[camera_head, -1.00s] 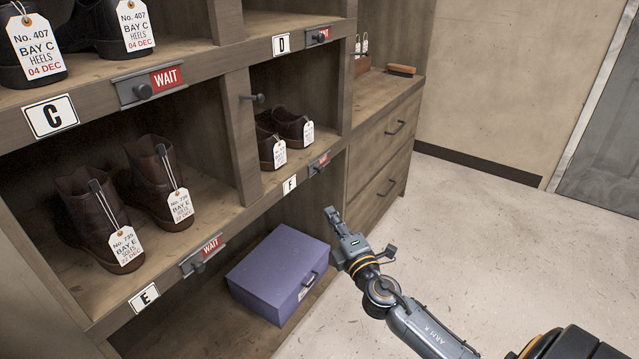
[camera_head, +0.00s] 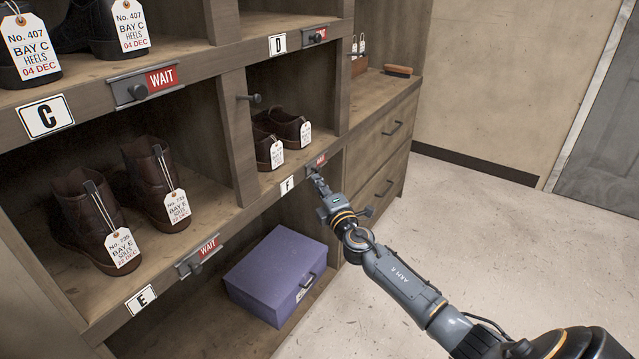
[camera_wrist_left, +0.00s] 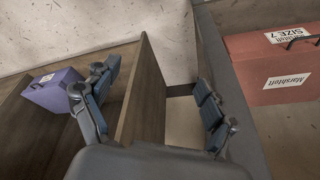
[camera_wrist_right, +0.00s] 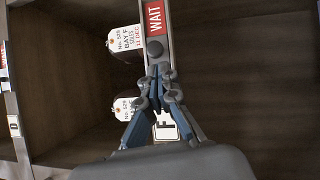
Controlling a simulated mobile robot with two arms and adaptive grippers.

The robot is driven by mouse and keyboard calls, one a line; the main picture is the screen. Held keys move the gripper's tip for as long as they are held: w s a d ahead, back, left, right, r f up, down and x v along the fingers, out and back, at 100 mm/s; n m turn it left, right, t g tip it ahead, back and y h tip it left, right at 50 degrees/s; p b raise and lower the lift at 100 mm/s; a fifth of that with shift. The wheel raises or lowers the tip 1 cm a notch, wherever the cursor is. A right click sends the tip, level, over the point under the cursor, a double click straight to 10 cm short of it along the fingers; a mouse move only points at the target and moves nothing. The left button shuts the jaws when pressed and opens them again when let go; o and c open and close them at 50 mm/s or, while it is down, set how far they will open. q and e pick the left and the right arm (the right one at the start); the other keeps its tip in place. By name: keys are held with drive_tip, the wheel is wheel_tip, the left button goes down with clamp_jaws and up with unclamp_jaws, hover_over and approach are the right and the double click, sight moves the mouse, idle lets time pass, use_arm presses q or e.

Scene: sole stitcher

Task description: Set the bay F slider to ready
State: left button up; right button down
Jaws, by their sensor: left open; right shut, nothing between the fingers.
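The bay F slider (camera_head: 317,163) is on the shelf edge right of the F label (camera_head: 287,185), and its red plate shows. In the right wrist view its red WAIT plate (camera_wrist_right: 154,18) and dark round knob (camera_wrist_right: 155,48) are clear. My right gripper (camera_head: 316,178) is shut and empty, with its fingertips (camera_wrist_right: 158,72) just short of the knob; I cannot tell whether they touch. Bay F holds a pair of brown shoes (camera_head: 285,128) with white tags. My left gripper (camera_wrist_left: 155,100) is open and empty, and is not in the head view.
The bay E slider (camera_head: 205,250) and bay C slider (camera_head: 150,85) also show WAIT. A purple box (camera_head: 275,272) sits below the shelf. A red box (camera_wrist_left: 280,65) shows in the left wrist view. The floor (camera_head: 480,230) on the right is clear.

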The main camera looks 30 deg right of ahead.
use_arm(q)
drive_tip(key=shift+r, duration=0.3)
use_arm(e)
drive_tip(key=shift+w+d, duration=0.25)
drive_tip(key=shift+d, duration=0.05)
drive_tip(key=shift+r, duration=0.1)
use_arm(q)
drive_tip(key=s+r+b, duration=0.1)
drive_tip(key=b, duration=0.2)
drive_tip(key=shift+a, duration=0.15)
use_arm(e)
drive_tip(key=d, duration=0.1)
drive_tip(key=w+d, duration=0.1)
drive_tip(key=d, duration=0.1)
drive_tip(key=w+d, duration=0.1)
drive_tip(key=d, duration=0.1)
drive_tip(key=shift+d, duration=0.1)
